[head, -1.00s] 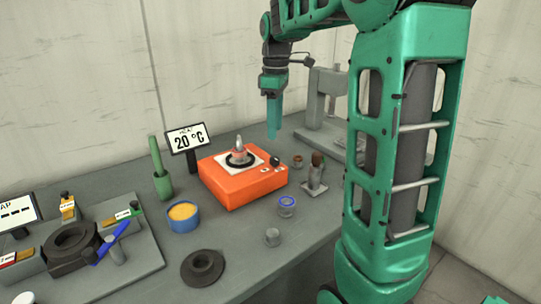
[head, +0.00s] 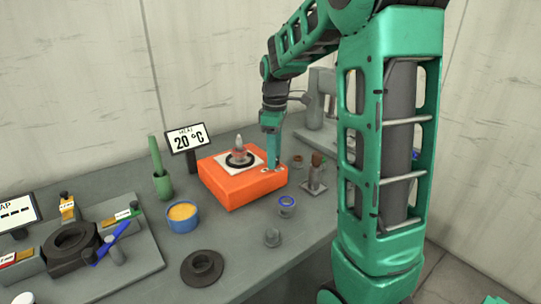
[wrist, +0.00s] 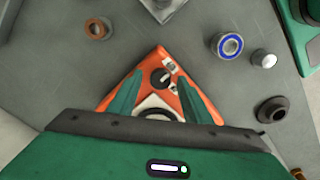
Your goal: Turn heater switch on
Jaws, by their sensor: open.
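The orange heater box (head: 235,190) stands on the grey bench with a white and black plate and a small pointed piece on top. Its display (head: 187,140) reads 20 °C. In the wrist view the heater's corner (wrist: 158,58) carries a round black knob (wrist: 160,78) and small white-marked controls (wrist: 170,66); I cannot tell which position the switch is in. My gripper (head: 271,162) points down over the heater's right corner, hiding the knob in the head view. In the wrist view my gripper (wrist: 157,88) is open and empty, its two green fingers on either side of the knob area.
A grey press (head: 318,110) stands behind.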

